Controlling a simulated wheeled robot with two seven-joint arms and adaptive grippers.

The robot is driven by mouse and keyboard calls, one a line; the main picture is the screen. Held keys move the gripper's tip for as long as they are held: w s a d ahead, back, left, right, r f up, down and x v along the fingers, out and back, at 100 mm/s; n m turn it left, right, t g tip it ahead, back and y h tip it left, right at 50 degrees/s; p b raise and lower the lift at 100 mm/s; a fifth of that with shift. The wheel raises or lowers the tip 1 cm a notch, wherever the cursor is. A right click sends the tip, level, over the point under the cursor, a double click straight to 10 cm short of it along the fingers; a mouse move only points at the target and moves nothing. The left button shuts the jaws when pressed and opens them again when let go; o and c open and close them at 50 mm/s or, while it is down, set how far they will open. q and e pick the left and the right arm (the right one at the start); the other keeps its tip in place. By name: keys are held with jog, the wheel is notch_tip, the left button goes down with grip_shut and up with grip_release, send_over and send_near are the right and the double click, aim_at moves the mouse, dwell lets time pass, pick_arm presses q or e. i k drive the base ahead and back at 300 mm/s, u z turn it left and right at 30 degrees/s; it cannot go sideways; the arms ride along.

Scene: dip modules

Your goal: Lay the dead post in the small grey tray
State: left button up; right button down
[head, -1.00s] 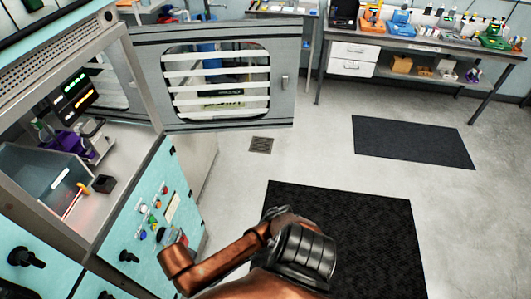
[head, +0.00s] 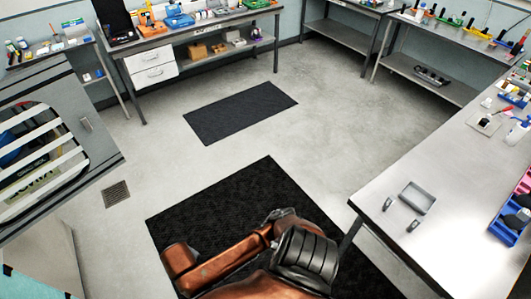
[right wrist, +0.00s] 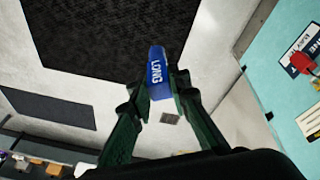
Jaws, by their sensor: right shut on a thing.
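The small grey tray (head: 417,197) lies near the left edge of the steel bench at the right of the head view, and it looks empty. In the right wrist view my right gripper (right wrist: 158,92) is shut on a blue piece lettered LONG (right wrist: 156,70), which seems to be the post. The piece is held clear, with floor and mats behind it. Its lower part is partly hidden by the fingers. My right gripper does not show in the head view, and my left gripper is in neither view.
The steel bench (head: 452,178) has free surface around the tray. Two small dark pieces (head: 387,204) (head: 412,226) lie beside the tray. Blue bins (head: 510,220) stand at the bench's right. Black mats lie on open floor.

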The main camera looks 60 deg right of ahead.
aim_at(417, 198)
jog(key=z, duration=1.45)
jog(key=i, duration=1.6)
jog(key=z, duration=2.55)
